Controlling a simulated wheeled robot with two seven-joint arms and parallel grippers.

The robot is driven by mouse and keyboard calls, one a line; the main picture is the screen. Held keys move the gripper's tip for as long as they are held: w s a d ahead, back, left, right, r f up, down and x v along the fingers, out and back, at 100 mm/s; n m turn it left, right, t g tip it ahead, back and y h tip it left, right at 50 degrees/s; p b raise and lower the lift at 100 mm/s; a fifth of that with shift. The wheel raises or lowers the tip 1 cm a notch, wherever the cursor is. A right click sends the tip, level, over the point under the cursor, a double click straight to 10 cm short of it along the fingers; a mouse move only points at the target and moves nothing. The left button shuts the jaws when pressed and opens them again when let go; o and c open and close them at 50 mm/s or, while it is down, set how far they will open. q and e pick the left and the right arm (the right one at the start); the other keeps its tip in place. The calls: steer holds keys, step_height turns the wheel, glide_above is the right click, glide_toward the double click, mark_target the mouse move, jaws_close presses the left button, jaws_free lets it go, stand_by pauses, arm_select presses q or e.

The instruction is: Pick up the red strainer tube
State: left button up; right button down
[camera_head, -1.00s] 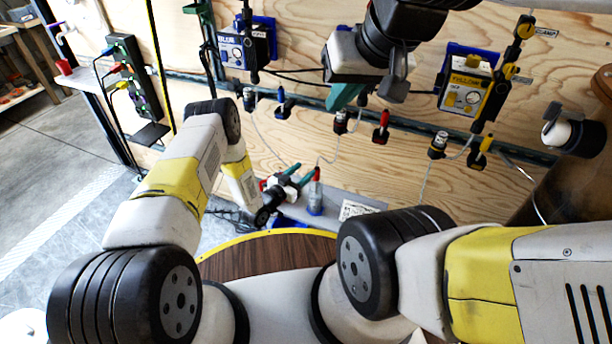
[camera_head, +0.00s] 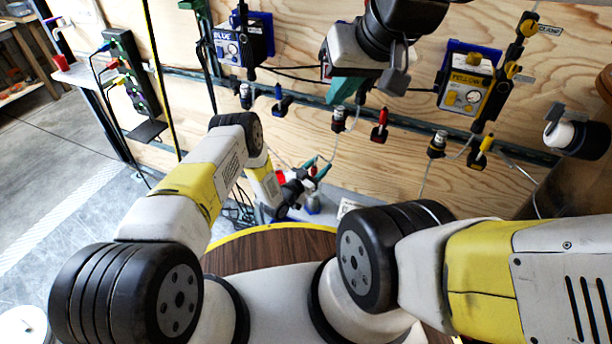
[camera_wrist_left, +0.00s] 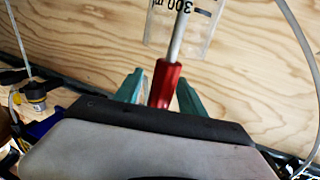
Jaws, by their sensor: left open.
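The red strainer tube has a red end (camera_wrist_left: 163,84) and a grey rod leading into a clear tube marked 300 (camera_wrist_left: 205,28), shown upside down in the left wrist view. Its red end also shows in the head view (camera_head: 313,170), low in front of the plywood wall. My left gripper (camera_wrist_left: 160,90) is open, with one teal finger on each side of the red end. In the head view, my left gripper (camera_head: 310,175) hides most of the tube. I cannot tell whether the fingers touch it. My right gripper (camera_head: 343,90) is high near the wall; its fingers are partly hidden.
A dark rail crosses the plywood wall, with several valves, including a red-handled one (camera_head: 380,128). A blue-labelled box (camera_head: 230,48) and a yellow-labelled box (camera_head: 464,92) hang above. Thin hoses run down near my left gripper. A round wooden table (camera_head: 275,250) lies in front.

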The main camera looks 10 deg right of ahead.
arm_select(q)
jaws_close()
stand_by(1.4)
